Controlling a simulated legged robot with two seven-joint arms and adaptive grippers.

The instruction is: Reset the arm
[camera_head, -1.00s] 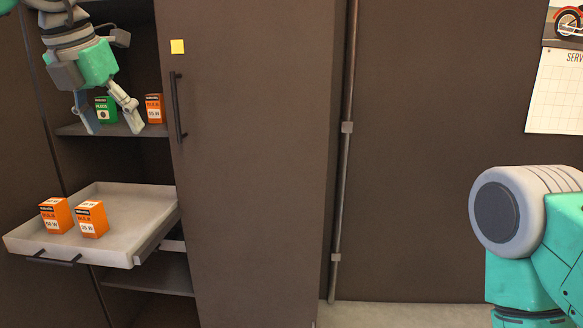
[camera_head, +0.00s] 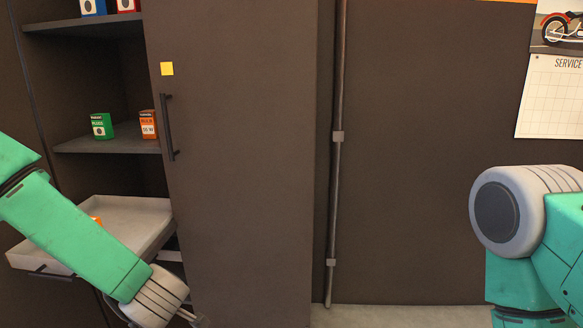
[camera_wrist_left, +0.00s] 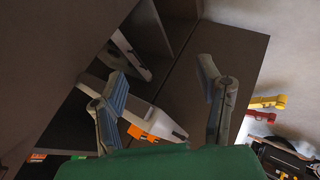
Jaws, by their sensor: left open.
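My left arm crosses the lower left of the head view, in front of the pulled-out grey tray (camera_head: 140,212). Its gripper is largely out of that view. In the left wrist view my left gripper (camera_wrist_left: 160,75) is open, its two fingers wide apart with nothing between them. The tray and an orange box (camera_wrist_left: 142,134) show beyond the fingers. In the head view an orange box (camera_head: 96,220) in the tray is mostly hidden behind my arm. My right arm shows at the right edge; its gripper is out of view.
A green box (camera_head: 102,126) and an orange box (camera_head: 148,124) stand on the cabinet shelf (camera_head: 110,146). Blue (camera_head: 93,7) and red (camera_head: 128,5) boxes are above. A cabinet door (camera_head: 235,150) with a handle (camera_head: 168,128) and a wall pipe (camera_head: 337,190) are to the right.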

